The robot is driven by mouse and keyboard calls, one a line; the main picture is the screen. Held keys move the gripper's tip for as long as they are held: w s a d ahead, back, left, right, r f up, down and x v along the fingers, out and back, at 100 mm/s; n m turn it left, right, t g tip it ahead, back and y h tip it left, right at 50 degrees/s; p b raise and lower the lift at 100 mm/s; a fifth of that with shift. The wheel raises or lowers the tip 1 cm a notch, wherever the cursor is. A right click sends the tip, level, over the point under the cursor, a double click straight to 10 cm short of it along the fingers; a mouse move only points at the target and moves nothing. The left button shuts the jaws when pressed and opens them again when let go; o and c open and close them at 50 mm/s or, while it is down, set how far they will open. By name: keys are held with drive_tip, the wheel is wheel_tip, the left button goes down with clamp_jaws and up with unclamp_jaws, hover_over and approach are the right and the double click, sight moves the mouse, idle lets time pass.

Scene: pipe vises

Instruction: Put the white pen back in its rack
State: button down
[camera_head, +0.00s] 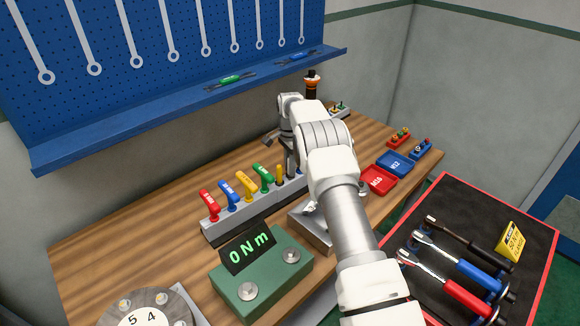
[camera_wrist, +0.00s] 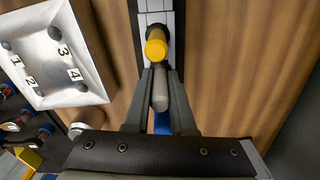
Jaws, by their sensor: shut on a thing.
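My gripper (camera_wrist: 160,76) is shut on the white pen (camera_wrist: 160,94), whose rounded greyish end shows between the two dark fingers in the wrist view. The pale rack (camera_wrist: 143,20) runs under the fingers. A yellow pen (camera_wrist: 156,44) stands in it just beyond the fingertips. Something blue (camera_wrist: 161,122) shows between the fingers, behind the white pen. In the head view the gripper is at the right part of the rack (camera_head: 219,229), beside the yellow pen (camera_head: 280,174). My arm hides the white pen there. I cannot tell whether its lower end is inside a hole.
Red, blue, yellow and green-handled keys (camera_head: 263,176) stand in the rack's left part. A green torque tester (camera_head: 262,278) stands in front. A numbered metal block (camera_wrist: 57,55) is close on the left in the wrist view. Red (camera_head: 379,180) and blue (camera_head: 395,164) trays lie right.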

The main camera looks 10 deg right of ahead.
drive_tip(key=shift+s+f+b, duration=0.15)
drive_tip(key=shift+f+b, duration=0.45)
drive_tip(key=shift+f, duration=0.15)
idle(1.1)
drive_tip(key=c, duration=0.7)
unclamp_jaws()
drive_tip(key=shift+r, duration=0.1)
wheel_tip(320, 180, up, 17)
drive_tip(key=shift+r+p, duration=0.2)
drive_tip(key=shift+p, duration=0.25)
